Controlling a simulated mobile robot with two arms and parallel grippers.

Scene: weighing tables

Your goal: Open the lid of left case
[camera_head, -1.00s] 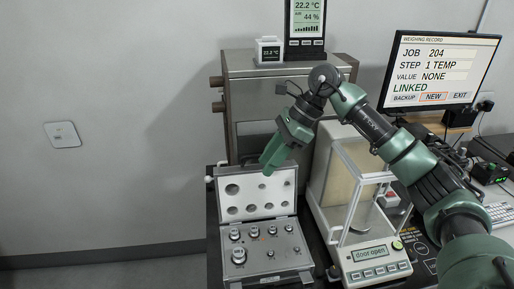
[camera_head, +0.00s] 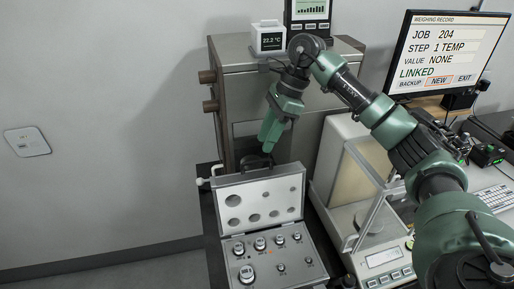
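The grey weight case (camera_head: 318,270) is open on the dark table at the lower middle. Its lid (camera_head: 283,190) stands raised at the back, its inner face with round recesses towards me. A black handle (camera_head: 255,163) shows at the lid's top edge. My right gripper (camera_head: 266,142) points down just above and behind that edge, beside the handle. Its fingertips overlap the handle area, and I cannot tell whether they touch it or how far apart they are. My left gripper is not in view.
Several metal weights (camera_head: 260,243) sit in the case base. A glass-sided balance (camera_head: 372,258) stands close on the right. A grey cabinet (camera_head: 237,82) is behind the case. A monitor (camera_head: 440,55) is at the upper right.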

